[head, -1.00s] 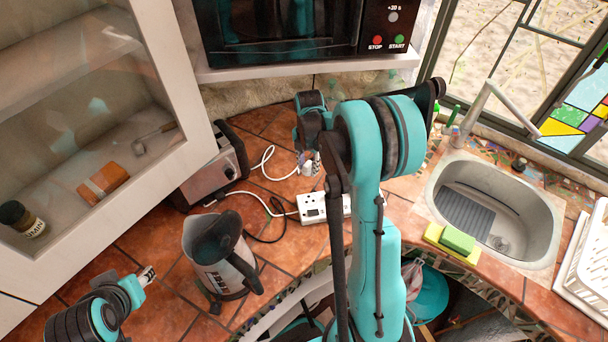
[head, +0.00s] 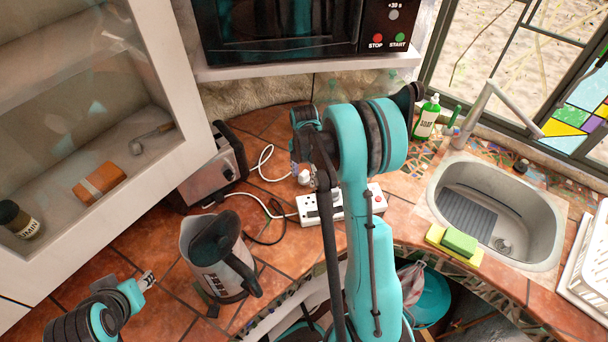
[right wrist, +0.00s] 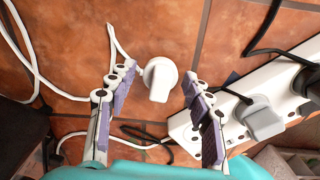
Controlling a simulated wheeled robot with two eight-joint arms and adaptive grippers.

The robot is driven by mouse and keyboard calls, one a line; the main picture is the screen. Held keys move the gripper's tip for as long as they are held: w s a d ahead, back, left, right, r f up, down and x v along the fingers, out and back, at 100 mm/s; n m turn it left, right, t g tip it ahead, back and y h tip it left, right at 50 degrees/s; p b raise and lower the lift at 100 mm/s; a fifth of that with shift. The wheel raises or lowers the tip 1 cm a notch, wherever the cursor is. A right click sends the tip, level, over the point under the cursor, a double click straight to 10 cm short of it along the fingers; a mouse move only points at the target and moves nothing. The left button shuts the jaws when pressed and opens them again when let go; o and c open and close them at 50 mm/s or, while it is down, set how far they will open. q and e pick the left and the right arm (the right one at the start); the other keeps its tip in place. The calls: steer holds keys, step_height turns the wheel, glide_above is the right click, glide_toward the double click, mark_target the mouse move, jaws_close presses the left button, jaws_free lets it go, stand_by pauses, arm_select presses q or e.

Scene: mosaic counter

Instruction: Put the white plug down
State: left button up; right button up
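The white plug (right wrist: 159,80) appears to rest on the terracotta tiles between the spread fingers of my right gripper (right wrist: 158,100) in the right wrist view. The fingers stand apart from it on both sides, and nothing is held. In the head view the plug (head: 304,178) shows just below my right gripper (head: 301,165), left of my raised forearm. The white power strip (head: 312,208) lies close by on the counter; the wrist view shows it (right wrist: 182,127) with a grey plug and a black plug in it. My left gripper (head: 147,280) is over the counter at lower left; its opening is unclear.
The sink (head: 500,212), sponge (head: 459,242) and soap bottle (head: 427,117) are at right. The microwave (head: 285,30) is above.

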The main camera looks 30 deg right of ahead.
mark_target(304, 173)
steer(key=shift+r, duration=0.25)
step_height(304, 173, up, 8)
steer(key=shift+f+p, duration=0.25)
steer(key=shift+p, duration=0.7)
steer(key=shift+f, duration=0.1)
